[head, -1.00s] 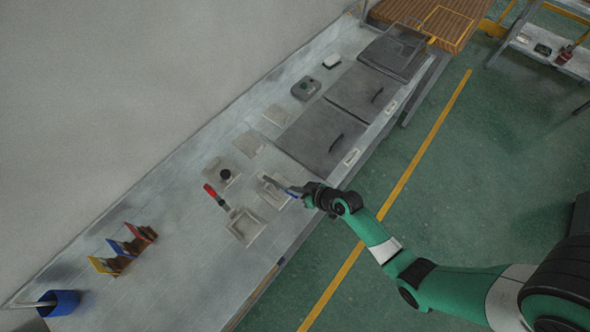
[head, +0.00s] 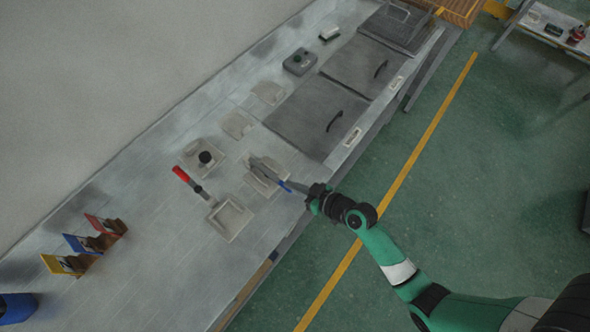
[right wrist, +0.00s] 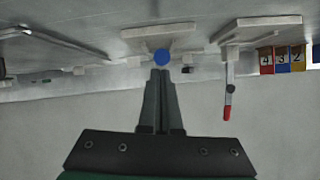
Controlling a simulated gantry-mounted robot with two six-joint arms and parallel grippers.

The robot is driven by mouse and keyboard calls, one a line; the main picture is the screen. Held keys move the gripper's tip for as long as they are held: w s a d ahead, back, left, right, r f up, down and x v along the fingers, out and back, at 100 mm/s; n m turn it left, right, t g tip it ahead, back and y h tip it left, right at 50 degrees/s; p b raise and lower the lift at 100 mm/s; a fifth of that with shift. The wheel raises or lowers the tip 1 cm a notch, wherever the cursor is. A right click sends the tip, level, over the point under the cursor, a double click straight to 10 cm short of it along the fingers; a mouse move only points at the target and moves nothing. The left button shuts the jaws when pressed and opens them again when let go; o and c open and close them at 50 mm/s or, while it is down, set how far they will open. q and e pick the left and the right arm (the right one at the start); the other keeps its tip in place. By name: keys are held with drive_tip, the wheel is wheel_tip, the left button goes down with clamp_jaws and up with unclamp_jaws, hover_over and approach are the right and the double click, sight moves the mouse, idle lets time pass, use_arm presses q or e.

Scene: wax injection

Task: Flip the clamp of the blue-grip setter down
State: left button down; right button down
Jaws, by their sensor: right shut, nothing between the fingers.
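The blue-grip setter (head: 262,179) sits on the grey bench, a pale plate with a grey clamp arm over it. Its blue grip (head: 285,186) sticks out toward the aisle side of the bench. In the right wrist view the blue grip (right wrist: 161,57) shows end-on as a round disc, so its lever points roughly at my gripper. My right gripper (head: 304,188) is shut and empty, just outside the grip. Its fingertips (right wrist: 161,72) line up with the disc; whether they touch it I cannot tell. My left gripper is not in view.
A red-grip setter (head: 187,180) stands to the left; its lever looks raised in the wrist view (right wrist: 228,90). Numbered red, blue and yellow holders (head: 85,245) and a blue cup (head: 17,308) are farther left. Dark lidded panels (head: 316,115) lie to the right.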

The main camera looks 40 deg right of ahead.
drive_tip(key=shift+f, duration=0.35)
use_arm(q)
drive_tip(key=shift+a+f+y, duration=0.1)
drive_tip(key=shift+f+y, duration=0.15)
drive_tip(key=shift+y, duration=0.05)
